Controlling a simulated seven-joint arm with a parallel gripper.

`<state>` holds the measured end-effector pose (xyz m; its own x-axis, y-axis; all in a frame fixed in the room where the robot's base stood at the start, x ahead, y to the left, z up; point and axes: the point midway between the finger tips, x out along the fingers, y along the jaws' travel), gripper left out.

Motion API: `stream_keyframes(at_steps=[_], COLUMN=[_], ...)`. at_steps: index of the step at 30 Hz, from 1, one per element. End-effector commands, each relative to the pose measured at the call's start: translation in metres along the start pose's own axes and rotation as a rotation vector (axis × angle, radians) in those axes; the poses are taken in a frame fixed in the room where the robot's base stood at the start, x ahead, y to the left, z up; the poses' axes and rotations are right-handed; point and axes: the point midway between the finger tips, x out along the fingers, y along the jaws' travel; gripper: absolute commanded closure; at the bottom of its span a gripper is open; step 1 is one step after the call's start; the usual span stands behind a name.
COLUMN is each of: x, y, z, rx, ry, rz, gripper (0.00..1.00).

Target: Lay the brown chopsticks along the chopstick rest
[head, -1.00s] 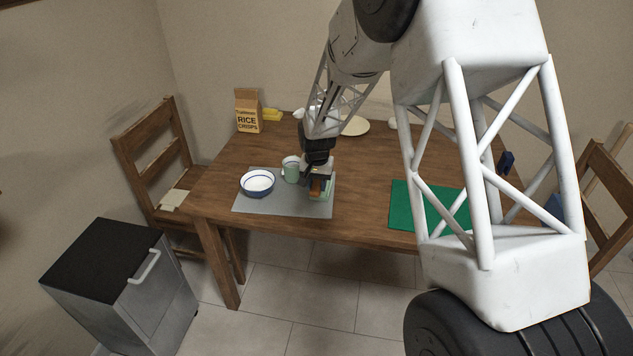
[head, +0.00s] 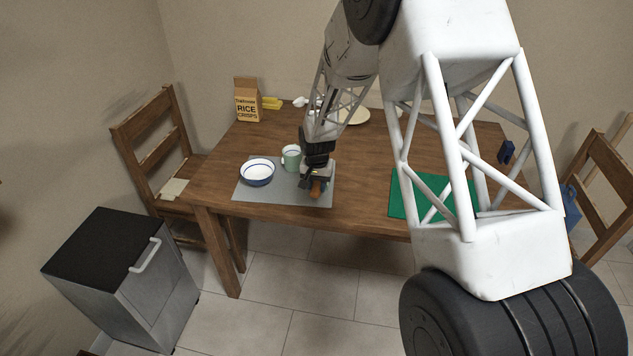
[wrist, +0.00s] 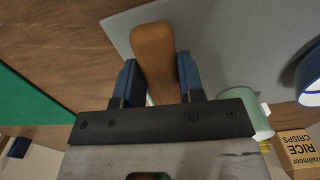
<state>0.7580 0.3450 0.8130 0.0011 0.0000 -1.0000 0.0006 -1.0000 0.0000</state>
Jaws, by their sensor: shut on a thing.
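My gripper (head: 316,178) is low over the right part of the grey placemat (head: 268,205). Its blue fingers (wrist: 157,80) are shut on a brown wooden thing with a rounded end, which I take to be the brown chopsticks (wrist: 152,45). The brown thing also shows just below the gripper in the head view (head: 316,190). It sticks out past the fingertips over the mat; I cannot tell whether it touches the mat. I cannot make out the chopstick rest in either view; the gripper may hide it.
A green mug (head: 291,158) and a white bowl with a blue rim (head: 257,173) stand left of my gripper. A cereal box (head: 247,100) stands at the back left. A green mat (head: 403,196) lies to the right, with bare wooden table (head: 362,175) between the mats.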

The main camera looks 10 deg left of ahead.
Motion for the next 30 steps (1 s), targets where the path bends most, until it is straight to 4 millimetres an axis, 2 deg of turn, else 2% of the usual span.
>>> stream_keyframes(at_steps=[15, 16, 21, 30], x=[0.0041, 0.0041, 0.0042, 0.0038], y=[0.0, 0.0, 0.0, 0.0], z=[0.0, 0.0, 0.0, 0.0001], rx=[0.0, 0.0, 0.0, 0.0], ry=[0.0, 0.0, 0.0, 0.0], rz=[0.0, 0.0, 0.0, 0.0], gripper=[0.88, 0.61, 0.35, 0.35])
